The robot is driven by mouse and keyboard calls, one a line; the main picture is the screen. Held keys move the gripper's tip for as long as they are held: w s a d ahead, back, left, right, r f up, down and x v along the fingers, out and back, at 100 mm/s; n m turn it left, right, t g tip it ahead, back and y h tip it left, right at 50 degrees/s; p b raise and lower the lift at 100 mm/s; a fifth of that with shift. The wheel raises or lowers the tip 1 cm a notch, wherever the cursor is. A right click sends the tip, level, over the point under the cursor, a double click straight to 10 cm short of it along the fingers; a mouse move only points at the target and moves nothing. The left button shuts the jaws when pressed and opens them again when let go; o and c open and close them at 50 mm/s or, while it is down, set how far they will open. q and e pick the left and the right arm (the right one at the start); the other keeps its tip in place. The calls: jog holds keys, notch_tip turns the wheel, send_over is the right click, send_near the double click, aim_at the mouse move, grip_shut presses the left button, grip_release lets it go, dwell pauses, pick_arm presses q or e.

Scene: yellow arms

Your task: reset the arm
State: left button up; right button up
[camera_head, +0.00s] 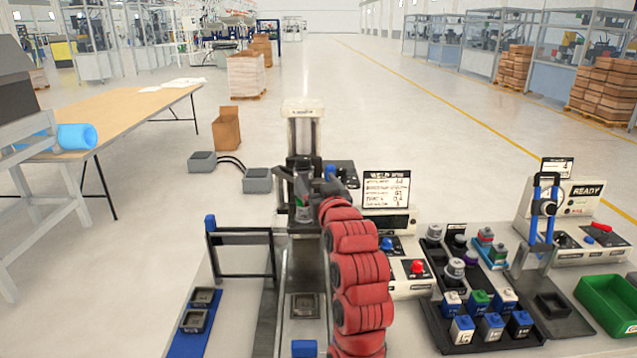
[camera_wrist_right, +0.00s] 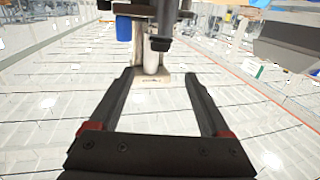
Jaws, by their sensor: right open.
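My right arm (camera_head: 358,270) is red and segmented. It rises from the bottom middle of the head view and reaches forward to a machine with a pale-topped column (camera_head: 303,125). My right gripper is partly hidden there by the arm and dark machine parts. In the right wrist view my right gripper (camera_wrist_right: 160,76) is open, its two dark fingers spread with nothing held between them. A dark, round-ended machine part (camera_wrist_right: 161,42) and a blue part (camera_wrist_right: 123,28) show beyond the fingertips. My left arm and gripper are not in view.
A control panel with a red button (camera_head: 417,267) stands right of the arm. Further right are a dark tray of blue, green and white blocks (camera_head: 462,330), a blue-handled press (camera_head: 546,215) and a green bin (camera_head: 612,305). A dark frame (camera_head: 240,237) stands left. Open floor lies beyond.

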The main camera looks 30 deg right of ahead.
jog(key=shift+w+f, duration=0.1)
jog(key=shift+w, duration=0.1)
jog(key=shift+s, duration=0.1)
